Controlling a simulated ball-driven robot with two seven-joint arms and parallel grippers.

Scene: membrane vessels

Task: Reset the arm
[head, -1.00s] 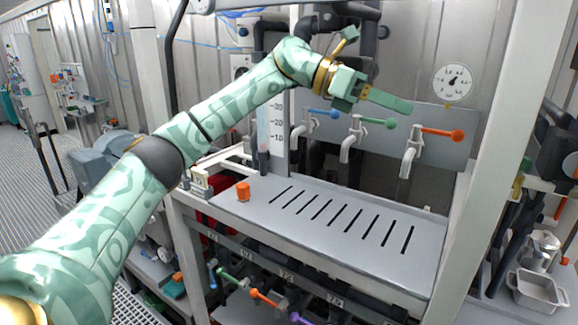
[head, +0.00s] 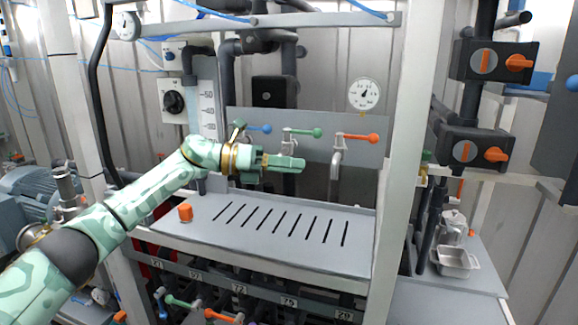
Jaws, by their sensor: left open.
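My left arm comes in from the left, patterned in pale and dark green. Its left gripper (head: 285,161) is open and empty, above the slotted grey shelf (head: 350,262) and in front of the taps. The fingers point right and are seen nearly side-on. The gripper hides part of the blue-handled tap and the green-handled tap (head: 303,132). My right gripper is not in view.
An orange cap (head: 185,212) stands on the shelf's left end. An orange-handled tap (head: 356,138) and a round gauge (head: 363,95) are on the back panel. White posts (head: 402,150) frame the rig. A metal container (head: 455,262) stands at right.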

